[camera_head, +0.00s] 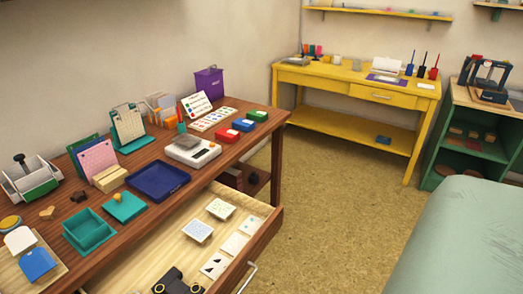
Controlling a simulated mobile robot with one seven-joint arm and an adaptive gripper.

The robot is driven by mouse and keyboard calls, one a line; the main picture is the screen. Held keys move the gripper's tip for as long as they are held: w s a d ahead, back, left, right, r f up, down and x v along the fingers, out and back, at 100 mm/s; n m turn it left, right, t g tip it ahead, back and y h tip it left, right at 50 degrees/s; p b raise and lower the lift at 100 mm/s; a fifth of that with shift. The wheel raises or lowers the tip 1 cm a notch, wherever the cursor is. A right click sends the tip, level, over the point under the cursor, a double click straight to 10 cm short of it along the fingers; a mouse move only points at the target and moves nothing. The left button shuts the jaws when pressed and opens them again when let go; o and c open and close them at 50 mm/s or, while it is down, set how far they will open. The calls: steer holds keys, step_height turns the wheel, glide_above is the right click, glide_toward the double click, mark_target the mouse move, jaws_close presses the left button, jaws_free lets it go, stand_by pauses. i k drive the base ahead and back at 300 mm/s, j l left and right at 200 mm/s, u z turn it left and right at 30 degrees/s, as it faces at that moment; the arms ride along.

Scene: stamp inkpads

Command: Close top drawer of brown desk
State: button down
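The brown desk (232,151) stands along the left wall, its top crowded with stationery. Its top drawer (258,241) is pulled far out toward the lower right. Its pale wooden inside shows, and its silver bar handle (246,279) is on the front panel, partly cut off by the lower edge. Several pale cards or tiles (220,209) lie in the drawer.
A blue tray (158,181), a teal box (90,231) and a scale (193,150) sit on the desk top. Tan floor (325,215) lies open right of the drawer. A yellow desk (350,88) stands behind, and a green-covered surface (465,240) is at lower right.

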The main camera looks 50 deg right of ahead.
mark_target(166, 260)
steer(key=k+l+z, duration=0.15)
steer(key=z, duration=0.2)
steer(key=k+l+z, duration=0.1)
steer(key=z, duration=0.2)
steer(key=k+l+z, duration=0.5)
steer(key=l+z, duration=0.15)
